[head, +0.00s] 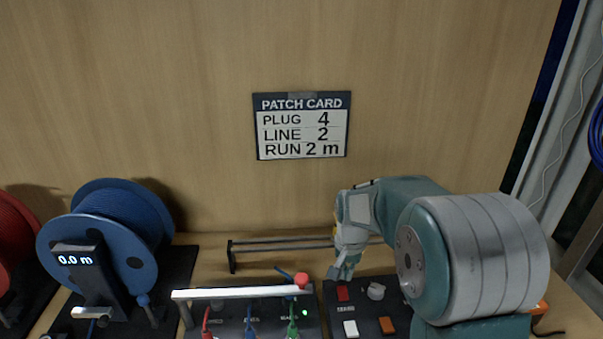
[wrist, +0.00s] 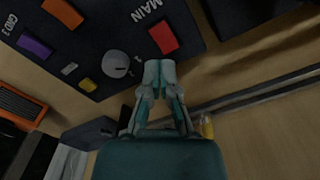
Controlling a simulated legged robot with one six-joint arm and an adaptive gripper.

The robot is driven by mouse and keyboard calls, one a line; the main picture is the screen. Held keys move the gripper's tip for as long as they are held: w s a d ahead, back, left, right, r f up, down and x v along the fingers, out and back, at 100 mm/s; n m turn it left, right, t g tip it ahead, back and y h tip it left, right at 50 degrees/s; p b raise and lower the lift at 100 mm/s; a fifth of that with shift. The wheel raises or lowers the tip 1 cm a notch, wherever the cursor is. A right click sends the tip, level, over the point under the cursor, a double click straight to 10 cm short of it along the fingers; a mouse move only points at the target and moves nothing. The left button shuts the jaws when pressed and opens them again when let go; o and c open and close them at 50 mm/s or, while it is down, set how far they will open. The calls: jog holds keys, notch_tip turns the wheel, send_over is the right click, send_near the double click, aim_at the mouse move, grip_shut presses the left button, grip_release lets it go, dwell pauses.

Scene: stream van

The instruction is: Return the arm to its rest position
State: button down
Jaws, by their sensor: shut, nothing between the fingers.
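My arm reaches in from the right in the head view, with its teal and grey links in front of the panel's right side. My gripper (head: 341,272) points down above the far edge of a black button panel (head: 365,301), near a red button (head: 343,293). In the wrist view my gripper (wrist: 158,72) has its fingertips together and nothing between them. The red button (wrist: 163,38) shows just beyond the tips. I cannot tell whether the fingers touch the panel.
A patch box (head: 267,320) with a white bar (head: 238,293) and coloured plugs stands left of the button panel. A blue cable reel (head: 100,248) reads 0.0 m. A metal rail (head: 280,241) runs behind. A patch card (head: 301,126) hangs on the wooden wall.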

jog(key=s+r+n+t, duration=0.3)
jog(key=s+r, duration=0.7)
jog(key=r, duration=0.1)
jog(key=s+r+n+t, duration=0.1)
jog(key=s, duration=0.6)
jog(key=s+r+n+t, duration=0.1)
jog(key=s+r+n, duration=0.1)
jog(key=s, duration=0.6)
jog(key=shift+r+t, duration=0.25)
jog(key=shift+t, duration=0.05)
dwell(0.3)
